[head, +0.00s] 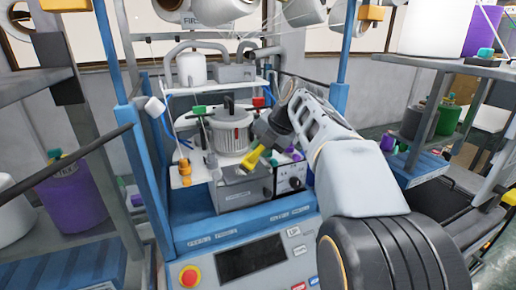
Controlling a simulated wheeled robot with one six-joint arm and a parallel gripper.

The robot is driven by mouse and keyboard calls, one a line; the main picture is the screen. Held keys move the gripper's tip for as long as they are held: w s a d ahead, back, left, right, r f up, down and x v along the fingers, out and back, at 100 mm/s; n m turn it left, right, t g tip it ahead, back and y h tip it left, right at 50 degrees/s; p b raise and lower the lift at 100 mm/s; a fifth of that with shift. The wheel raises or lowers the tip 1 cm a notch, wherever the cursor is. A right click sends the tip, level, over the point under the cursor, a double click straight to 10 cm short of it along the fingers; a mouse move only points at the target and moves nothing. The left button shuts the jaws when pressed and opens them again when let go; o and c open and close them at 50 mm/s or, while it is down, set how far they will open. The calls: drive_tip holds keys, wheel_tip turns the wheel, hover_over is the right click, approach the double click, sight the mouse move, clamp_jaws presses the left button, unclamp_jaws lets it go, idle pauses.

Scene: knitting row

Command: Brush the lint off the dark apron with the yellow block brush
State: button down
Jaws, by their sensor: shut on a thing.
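My gripper (264,146) reaches in from the right, in front of the knitting machine, and is shut on the yellow block brush (253,159). The brush hangs tilted, pointing down and to the left, in front of a grey box on the machine. Part of the brush is hidden in the jaws. I cannot tell whether the brush touches anything. I cannot make out for certain which surface is the dark apron, and no lint shows at this size.
A round metal cylinder (230,130) stands behind and left of the brush. Below are a blue ledge (205,226), a dark screen (250,258) and a red stop button (189,275). Blue posts flank the machine. Shelves with purple cones (70,192) stand left, with more shelves right.

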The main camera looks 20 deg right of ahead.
drive_tip(key=shift+d+f+b, duration=0.2)
drive_tip(key=shift+d+b, duration=0.6)
drive_tip(key=shift+b, duration=0.15)
drive_tip(key=a+b, duration=0.1)
drive_tip(key=a, duration=0.4)
drive_tip(key=shift+a+r+b, duration=0.15)
drive_tip(key=shift+a+b, duration=0.05)
drive_tip(key=shift+b, duration=0.15)
drive_tip(key=shift+w, duration=0.15)
drive_tip(key=shift+d, duration=0.15)
drive_tip(key=shift+d, duration=3.4)
drive_tip(key=a+b, duration=0.2)
drive_tip(key=a, duration=0.5)
drive_tip(key=shift+b, duration=0.3)
